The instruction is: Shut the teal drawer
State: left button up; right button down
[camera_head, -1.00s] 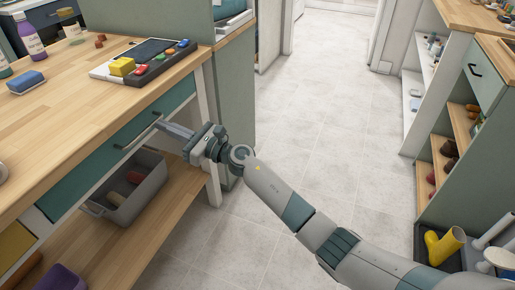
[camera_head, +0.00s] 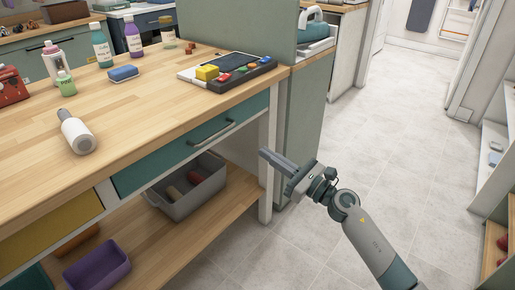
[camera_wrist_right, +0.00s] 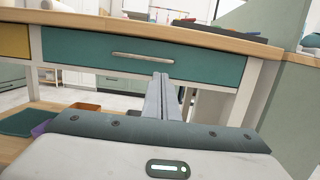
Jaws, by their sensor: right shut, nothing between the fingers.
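The teal drawer (camera_head: 187,150) sits under the wooden worktop, and its front looks flush with the table frame. In the right wrist view the drawer front (camera_wrist_right: 91,50) and handle (camera_wrist_right: 142,58) face the camera. My right gripper (camera_head: 265,154) is shut and empty, apart from the drawer, in front of its right end near the table leg. In the wrist view its fingers (camera_wrist_right: 161,80) point toward the drawer front, just below and right of the handle. My left gripper is not in view.
A grey bin (camera_head: 184,205) stands on the lower shelf (camera_head: 150,245) below the drawer, with a purple bin (camera_head: 97,268) nearer. A yellow drawer (camera_head: 50,230) is to the left. Bottles, a blue sponge (camera_head: 123,73) and a button panel (camera_head: 245,75) are on the worktop. The floor at right is clear.

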jog(key=shift+v, duration=0.8)
